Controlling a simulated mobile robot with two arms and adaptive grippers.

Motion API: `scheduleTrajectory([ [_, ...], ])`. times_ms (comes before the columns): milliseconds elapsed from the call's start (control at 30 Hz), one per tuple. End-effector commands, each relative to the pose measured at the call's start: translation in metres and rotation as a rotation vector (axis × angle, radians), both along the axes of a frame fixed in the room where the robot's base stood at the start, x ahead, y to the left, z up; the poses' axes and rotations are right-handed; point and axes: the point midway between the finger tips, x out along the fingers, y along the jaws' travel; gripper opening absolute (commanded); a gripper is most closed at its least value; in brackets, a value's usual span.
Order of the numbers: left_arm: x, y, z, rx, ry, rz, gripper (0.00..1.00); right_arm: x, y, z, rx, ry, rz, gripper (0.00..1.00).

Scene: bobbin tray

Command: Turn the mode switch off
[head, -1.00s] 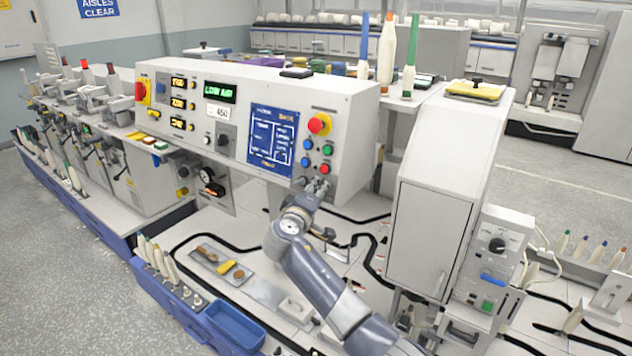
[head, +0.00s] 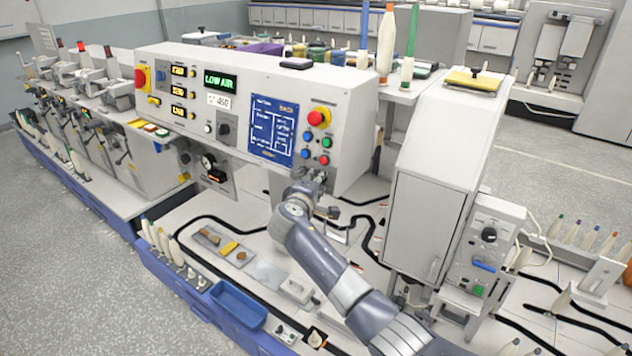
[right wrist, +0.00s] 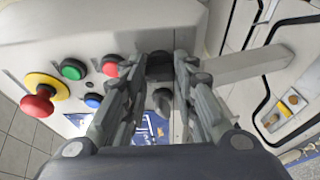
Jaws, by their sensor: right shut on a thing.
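The white control console (head: 290,90) carries a red emergency knob, coloured buttons and a blue screen. My right gripper (head: 312,178) is at the console's lower right, just below the buttons. In the right wrist view my right gripper (right wrist: 162,72) has its fingers closed around a dark knob (right wrist: 160,64) on the panel, which I take to be the mode switch. The fingers hide much of it, and I cannot read its setting. In the head view the gripper hides this knob. My left gripper is in neither view.
The red emergency knob (right wrist: 38,103), green button (right wrist: 72,69), red button (right wrist: 111,65) and blue button (right wrist: 93,101) sit close beside the fingers. A white cabinet (head: 430,220) stands right of my arm. A blue bin (head: 238,303) is at the front.

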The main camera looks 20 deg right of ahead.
Motion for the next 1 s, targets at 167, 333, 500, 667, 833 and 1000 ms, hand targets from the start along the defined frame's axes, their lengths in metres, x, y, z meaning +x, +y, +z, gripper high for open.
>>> scheduleTrajectory([
  [167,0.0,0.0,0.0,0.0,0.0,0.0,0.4,0.0,0.0,-0.001,0.0,0.001,0.0,0.42],
  [333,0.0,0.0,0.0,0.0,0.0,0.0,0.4,0.0,0.0,-0.001,0.001,0.001,0.0,0.47],
  [500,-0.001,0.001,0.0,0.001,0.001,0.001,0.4,0.0,0.0,0.0,0.0,0.0,0.0,0.47],
  [667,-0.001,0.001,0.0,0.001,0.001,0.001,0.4,-0.006,0.005,0.001,0.001,-0.001,0.001,0.47],
  [833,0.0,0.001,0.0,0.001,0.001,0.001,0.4,-0.024,0.016,0.006,0.003,-0.001,0.003,0.47],
  [1000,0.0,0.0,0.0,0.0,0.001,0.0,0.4,-0.051,0.033,0.013,0.003,-0.001,0.003,0.47],
])
